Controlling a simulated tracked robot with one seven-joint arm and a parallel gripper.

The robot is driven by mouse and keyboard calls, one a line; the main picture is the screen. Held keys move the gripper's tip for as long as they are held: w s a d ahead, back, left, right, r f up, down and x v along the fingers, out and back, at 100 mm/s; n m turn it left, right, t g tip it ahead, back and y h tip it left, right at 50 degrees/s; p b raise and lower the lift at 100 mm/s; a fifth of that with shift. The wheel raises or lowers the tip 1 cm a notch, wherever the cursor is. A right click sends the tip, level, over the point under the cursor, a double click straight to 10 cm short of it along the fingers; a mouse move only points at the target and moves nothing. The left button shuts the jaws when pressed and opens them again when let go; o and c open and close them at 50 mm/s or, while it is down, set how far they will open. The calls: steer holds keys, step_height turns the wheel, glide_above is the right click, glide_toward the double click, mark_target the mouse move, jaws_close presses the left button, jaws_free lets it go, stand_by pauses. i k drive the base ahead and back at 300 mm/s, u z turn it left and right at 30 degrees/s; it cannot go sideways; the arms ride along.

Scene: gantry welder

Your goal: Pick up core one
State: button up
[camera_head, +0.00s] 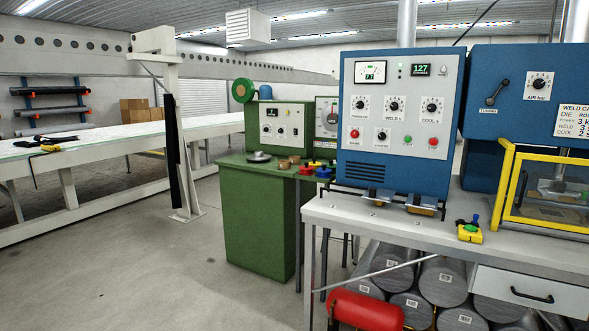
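No thing in view is legibly marked as core one, so I cannot tell which it is. Several large grey rolls (443,282) with white labels lie stacked under the white workbench (395,228) at the right. Small brown round pieces (284,165) sit on top of the green cabinet (255,220) near the middle, next to red, blue and yellow small parts (306,170). Dark rolls (55,90) rest on a wall rack at the far left. My gripper is not in view.
Blue control panels (400,120) stand on the white bench, with a yellow-framed guard (507,185) at the right. A red cylinder (365,310) lies low in front. A long white table (100,140) and a white post (160,60) stand left. The grey floor (130,270) front left is clear.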

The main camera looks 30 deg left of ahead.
mark_target(282, 164)
steer(key=k, duration=0.4)
steer(key=u, duration=0.9)
steer(key=i, duration=0.85)
steer(key=u, duration=1.1)
steer(key=i, duration=1.25)
steer(key=u, duration=0.35)
steer(key=i, duration=1.15)
steer(key=z, duration=0.3)
steer(key=i, duration=1.15)
steer(key=z, duration=1)
steer(key=i, duration=0.85)
steer(key=z, duration=0.85)
steer(key=i, duration=0.25)
steer(key=z, duration=0.2)
